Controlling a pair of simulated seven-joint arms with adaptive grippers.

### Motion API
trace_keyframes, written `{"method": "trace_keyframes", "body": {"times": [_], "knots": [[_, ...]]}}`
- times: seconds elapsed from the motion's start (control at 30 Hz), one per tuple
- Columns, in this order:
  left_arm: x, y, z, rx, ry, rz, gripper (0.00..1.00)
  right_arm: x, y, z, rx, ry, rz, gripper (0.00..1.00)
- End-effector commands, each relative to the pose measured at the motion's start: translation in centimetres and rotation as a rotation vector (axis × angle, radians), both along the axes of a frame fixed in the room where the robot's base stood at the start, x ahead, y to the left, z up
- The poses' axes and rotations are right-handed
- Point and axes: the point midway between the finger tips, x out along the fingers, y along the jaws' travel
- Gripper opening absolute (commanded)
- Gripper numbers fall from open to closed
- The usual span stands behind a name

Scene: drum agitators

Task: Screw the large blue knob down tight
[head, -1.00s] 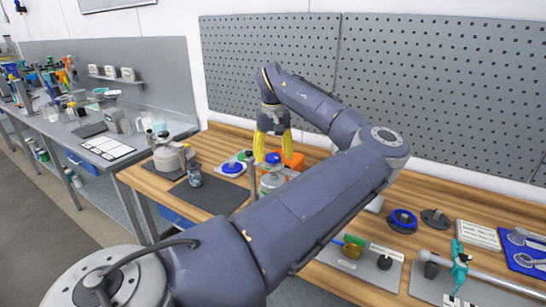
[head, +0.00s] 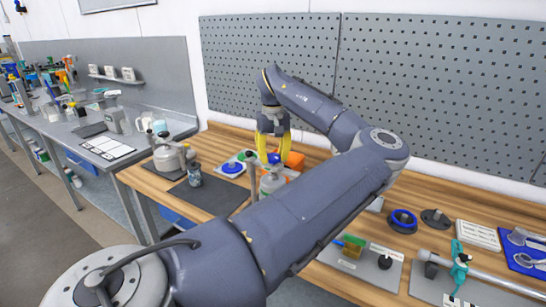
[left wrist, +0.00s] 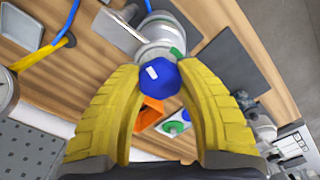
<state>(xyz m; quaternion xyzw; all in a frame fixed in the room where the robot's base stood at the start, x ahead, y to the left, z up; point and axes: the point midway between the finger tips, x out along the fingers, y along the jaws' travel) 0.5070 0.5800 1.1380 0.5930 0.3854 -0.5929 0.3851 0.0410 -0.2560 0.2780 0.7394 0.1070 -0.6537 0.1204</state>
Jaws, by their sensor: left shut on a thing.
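The large blue knob (head: 274,158) sits on top of a grey metal vessel (head: 271,182) on the wooden bench. It shows in the left wrist view as a blue faceted cap (left wrist: 160,77) with a white mark. My left gripper (head: 273,161) points down over the vessel, its yellow fingers shut on the knob from both sides. In the left wrist view the fingertips (left wrist: 163,72) lie against the knob's two sides. My left arm hides part of the vessel in the head view. My right gripper is not in view.
An orange block (head: 294,160) stands close behind the knob. A plate with another blue round part (head: 232,168) lies to its left, beside a dark mat (head: 212,195). A blue ring (head: 402,220) is farther right. A perforated panel (head: 440,90) rises behind the bench.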

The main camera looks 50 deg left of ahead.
Motion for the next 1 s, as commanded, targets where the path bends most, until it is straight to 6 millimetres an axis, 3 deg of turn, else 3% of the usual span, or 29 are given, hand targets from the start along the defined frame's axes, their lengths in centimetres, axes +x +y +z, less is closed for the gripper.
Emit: {"method": "trace_keyframes", "body": {"times": [0.37, 1.0], "knots": [[0.00, -0.01, 0.03, -0.001, 0.000, -0.096, 0.07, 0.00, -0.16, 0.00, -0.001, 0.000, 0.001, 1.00], [0.01, 0.01, 0.05, 0.000, -0.001, -0.676, 0.07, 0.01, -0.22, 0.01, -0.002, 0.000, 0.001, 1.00]]}}
